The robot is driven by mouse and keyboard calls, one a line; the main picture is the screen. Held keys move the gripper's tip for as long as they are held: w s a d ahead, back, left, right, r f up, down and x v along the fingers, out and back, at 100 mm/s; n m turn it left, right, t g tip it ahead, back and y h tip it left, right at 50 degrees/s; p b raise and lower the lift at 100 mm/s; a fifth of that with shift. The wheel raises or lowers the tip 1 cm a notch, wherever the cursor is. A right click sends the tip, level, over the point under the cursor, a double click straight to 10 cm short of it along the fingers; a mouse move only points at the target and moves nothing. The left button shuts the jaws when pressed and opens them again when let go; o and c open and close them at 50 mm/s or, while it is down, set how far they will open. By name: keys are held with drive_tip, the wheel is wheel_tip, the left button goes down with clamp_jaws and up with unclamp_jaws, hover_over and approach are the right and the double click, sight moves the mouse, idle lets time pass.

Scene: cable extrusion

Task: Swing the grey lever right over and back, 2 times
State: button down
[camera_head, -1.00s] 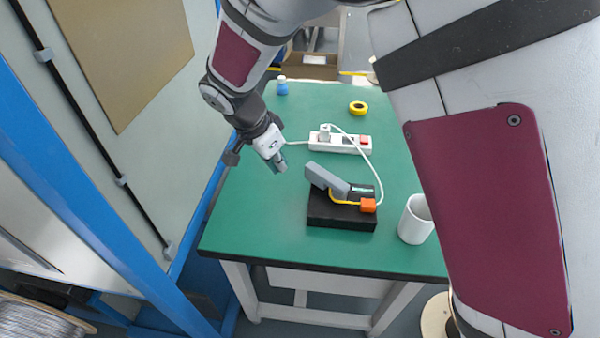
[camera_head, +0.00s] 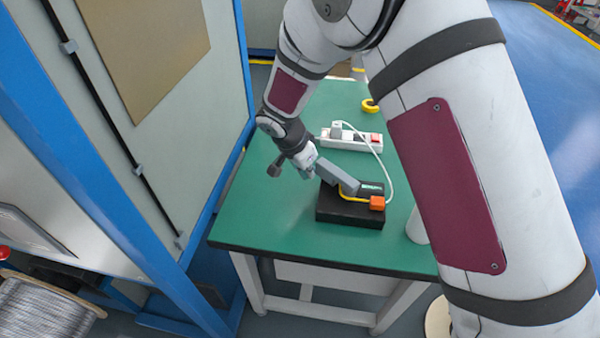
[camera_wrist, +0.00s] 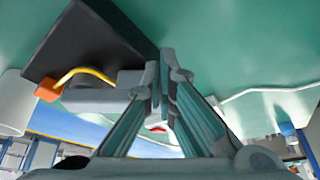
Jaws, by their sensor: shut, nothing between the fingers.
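The grey lever (camera_head: 334,178) is on a black base block (camera_head: 347,211) on the green table. In the wrist view the fingertips (camera_wrist: 161,75) are together, close beside the grey lever (camera_wrist: 95,101), with the black base (camera_wrist: 80,42) behind.
A white power strip (camera_head: 350,140) with a white cable lies behind the base on the green table (camera_head: 270,225). A yellow tape roll (camera_head: 369,105) is farther back. A white cup (camera_head: 416,226), partly hidden by my arm, stands right of the base. The table's front left is clear.

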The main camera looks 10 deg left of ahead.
drive_tip(key=shift+w+d, duration=0.25)
drive_tip(key=shift+w, duration=0.1)
drive_tip(key=shift+w+d+m+b, duration=0.35)
drive_tip(key=shift+w+m+b, duration=0.05)
drive_tip(key=shift+w+b, duration=0.15)
